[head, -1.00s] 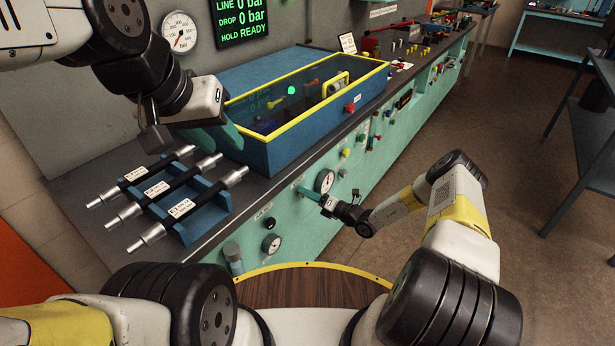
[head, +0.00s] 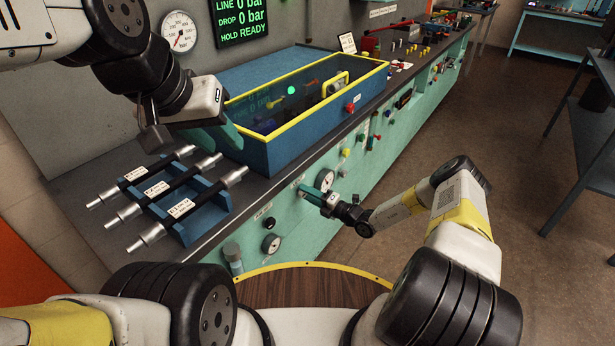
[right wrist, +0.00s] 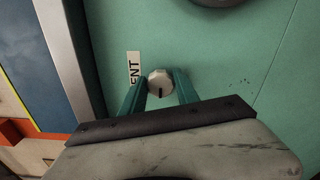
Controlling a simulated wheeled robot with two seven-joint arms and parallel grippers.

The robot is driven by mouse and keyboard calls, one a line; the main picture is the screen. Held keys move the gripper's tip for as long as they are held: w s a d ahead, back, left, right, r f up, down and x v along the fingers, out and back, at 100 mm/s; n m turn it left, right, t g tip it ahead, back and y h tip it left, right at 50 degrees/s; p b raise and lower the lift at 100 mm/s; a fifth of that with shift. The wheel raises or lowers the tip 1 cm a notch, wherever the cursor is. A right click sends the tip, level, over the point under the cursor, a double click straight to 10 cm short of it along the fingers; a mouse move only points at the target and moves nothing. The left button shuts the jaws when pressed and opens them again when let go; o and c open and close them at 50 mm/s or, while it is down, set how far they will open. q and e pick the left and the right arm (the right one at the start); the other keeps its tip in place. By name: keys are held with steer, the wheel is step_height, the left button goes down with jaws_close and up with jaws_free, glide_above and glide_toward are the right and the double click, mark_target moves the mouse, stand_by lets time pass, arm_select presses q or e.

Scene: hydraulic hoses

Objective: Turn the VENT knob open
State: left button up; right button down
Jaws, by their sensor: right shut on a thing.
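The VENT knob (right wrist: 160,82) is a small pale round knob with a dark pointer mark, on the green front panel of the bench, beside its partly covered label (right wrist: 134,67). My right gripper (right wrist: 160,88) has one teal finger on each side of the knob and is shut on it. In the head view my right gripper (head: 303,190) reaches the panel and hides the knob. My left gripper (head: 232,140) hangs above the bench next to the blue box; its finger gap is not clear.
A blue box with a yellow-rimmed clear lid (head: 310,95) stands on the bench. A blue rack (head: 200,222) holds three hoses at the left. A gauge (head: 325,180) sits close by my right gripper. The screen (head: 240,18) reads LINE 0 bar, DROP 0 bar, HOLD READY.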

steer(key=c, duration=0.9)
jaws_free()
steer(key=v, duration=0.7)
steer(key=shift+s+d, duration=0.2)
steer(key=shift+d, duration=0.15)
